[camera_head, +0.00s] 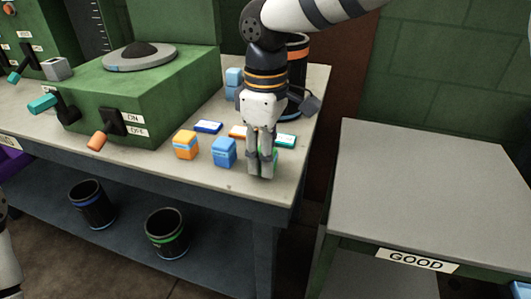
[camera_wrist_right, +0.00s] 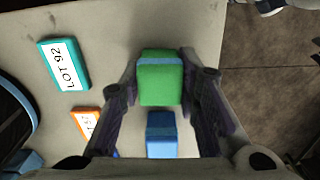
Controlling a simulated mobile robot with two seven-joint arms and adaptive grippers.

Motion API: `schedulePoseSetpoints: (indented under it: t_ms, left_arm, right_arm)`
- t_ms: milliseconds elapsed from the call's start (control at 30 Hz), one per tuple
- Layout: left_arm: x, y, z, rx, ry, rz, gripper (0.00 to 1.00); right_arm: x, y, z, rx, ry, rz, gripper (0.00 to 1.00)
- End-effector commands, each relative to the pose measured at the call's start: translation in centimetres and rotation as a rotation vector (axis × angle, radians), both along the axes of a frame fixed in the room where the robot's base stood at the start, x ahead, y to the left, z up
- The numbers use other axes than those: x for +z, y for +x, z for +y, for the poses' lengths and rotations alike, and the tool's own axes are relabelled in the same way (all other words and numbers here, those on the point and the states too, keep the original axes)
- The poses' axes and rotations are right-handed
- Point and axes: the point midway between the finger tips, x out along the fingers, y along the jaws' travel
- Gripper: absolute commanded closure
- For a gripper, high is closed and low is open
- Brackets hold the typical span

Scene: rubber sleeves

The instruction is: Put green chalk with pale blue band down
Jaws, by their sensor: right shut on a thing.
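The green chalk with pale blue band (camera_wrist_right: 161,90) is a block between the two fingers of my right gripper (camera_wrist_right: 160,88) in the wrist view. In the head view that gripper (camera_head: 262,172) points down over the front right part of the workbench, and its fingers hide most of the chalk. The gripper is shut on the chalk. I cannot tell whether the chalk touches the bench top. My left gripper is not in view.
A blue block (camera_head: 224,152) and an orange block (camera_head: 185,145) stand left of the gripper. A teal lot card (camera_wrist_right: 65,64) and an orange card (camera_wrist_right: 88,122) lie nearby. A green machine (camera_head: 130,90) stands at left. The GOOD table (camera_head: 430,180) at right is bare.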

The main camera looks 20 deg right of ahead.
Motion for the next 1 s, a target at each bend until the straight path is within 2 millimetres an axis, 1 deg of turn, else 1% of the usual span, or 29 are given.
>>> schedulePoseSetpoints:
  t_ms: [33, 67, 100, 367, 467, 567, 700, 800, 900, 1000]
  left_arm:
    - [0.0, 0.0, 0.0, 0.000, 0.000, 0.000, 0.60]
    - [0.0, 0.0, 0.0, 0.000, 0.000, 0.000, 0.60]
    - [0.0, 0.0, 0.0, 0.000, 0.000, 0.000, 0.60]
    - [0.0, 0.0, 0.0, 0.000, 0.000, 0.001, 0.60]
    - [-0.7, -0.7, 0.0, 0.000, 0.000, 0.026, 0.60]
    - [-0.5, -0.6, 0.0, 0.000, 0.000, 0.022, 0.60]
    - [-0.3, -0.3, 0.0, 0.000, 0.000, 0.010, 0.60]
    - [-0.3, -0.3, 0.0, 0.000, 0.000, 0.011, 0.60]
    - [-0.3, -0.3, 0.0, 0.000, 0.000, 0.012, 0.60]
    - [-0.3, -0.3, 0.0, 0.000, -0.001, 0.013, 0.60]
  right_arm:
    - [-0.1, 0.0, 0.0, 0.000, 0.000, 0.001, 0.66]
    - [-0.1, 0.0, 0.0, 0.000, 0.000, 0.001, 0.59]
    - [-0.1, 0.0, 0.0, 0.000, 0.000, 0.001, 0.50]
    - [-0.1, 0.0, 0.0, 0.000, 0.000, 0.001, 0.50]
    - [-0.7, 0.0, 0.0, 0.001, 0.001, 0.008, 0.50]
    - [1.7, 0.1, 0.0, -0.001, 0.000, -0.002, 0.50]
    - [5.9, -0.7, 0.4, 0.000, -0.001, -0.007, 0.50]
    - [8.5, -0.7, 0.4, 0.000, -0.001, -0.004, 0.50]
    - [10.3, -0.7, 0.4, 0.000, 0.000, -0.001, 0.50]
    - [11.4, -0.8, 0.4, 0.000, 0.000, 0.001, 0.50]
